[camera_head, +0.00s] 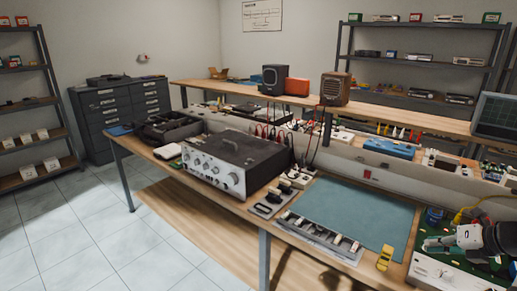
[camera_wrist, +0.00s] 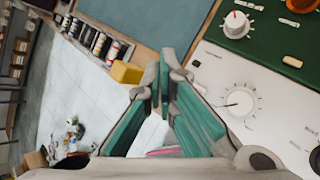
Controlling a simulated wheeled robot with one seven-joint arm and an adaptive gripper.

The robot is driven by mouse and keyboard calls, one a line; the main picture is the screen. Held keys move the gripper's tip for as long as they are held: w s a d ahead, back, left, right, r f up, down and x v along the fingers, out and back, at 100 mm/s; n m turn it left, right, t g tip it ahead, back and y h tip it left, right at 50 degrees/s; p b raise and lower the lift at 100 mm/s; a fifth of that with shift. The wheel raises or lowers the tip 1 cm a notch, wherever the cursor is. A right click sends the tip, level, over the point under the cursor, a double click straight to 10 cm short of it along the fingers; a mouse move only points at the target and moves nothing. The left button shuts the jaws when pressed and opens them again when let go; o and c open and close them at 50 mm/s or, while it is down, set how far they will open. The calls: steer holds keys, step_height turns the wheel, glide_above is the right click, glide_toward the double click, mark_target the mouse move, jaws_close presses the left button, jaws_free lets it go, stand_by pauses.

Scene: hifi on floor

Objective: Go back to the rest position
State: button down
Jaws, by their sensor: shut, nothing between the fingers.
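My gripper (camera_head: 430,244) shows at the lower right of the head view, above a panel with a green part (camera_head: 432,270). In the wrist view my gripper (camera_wrist: 160,75) has its teal-padded fingers together at the tips, with nothing between them. The hi-fi amplifier (camera_head: 228,163), silver-fronted with a dark top, sits on the bench left of the mat, well away from my gripper.
A yellow block (camera_head: 384,258) lies by the grey-green mat (camera_head: 350,212); the block (camera_wrist: 126,72) is also close to my fingers in the wrist view. A white dial panel (camera_wrist: 262,85) lies to the right. A monitor (camera_head: 494,116) stands at the right. Floor (camera_head: 85,235) at left is clear.

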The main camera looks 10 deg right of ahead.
steer(key=w+a+r+n+g+y, duration=0.1)
steer(key=a+r+n, duration=0.45)
steer(key=a, duration=0.25)
steer(key=a+r+n+g, duration=0.2)
steer(key=a+r+n, duration=0.35)
steer(key=a, duration=0.25)
steer(key=w+a+r+n+g+y, duration=0.1)
steer(key=a+r+n, duration=0.4)
steer(key=a+n, duration=0.25)
steer(key=s+a+r+n+h, duration=0.2)
steer(key=s+a+n, duration=0.5)
steer(key=n, duration=0.4)
steer(key=s+a+r+n+h, duration=0.2)
steer(key=s+a+r+n, duration=0.2)
steer(key=s+a+n, duration=0.3)
steer(key=s+n, duration=0.3)
steer(key=n, duration=0.2)
steer(key=shift+a+r+h, duration=0.25)
steer(key=shift+a+h, duration=0.05)
steer(key=shift+h, duration=0.1)
steer(key=shift+d, duration=0.15)
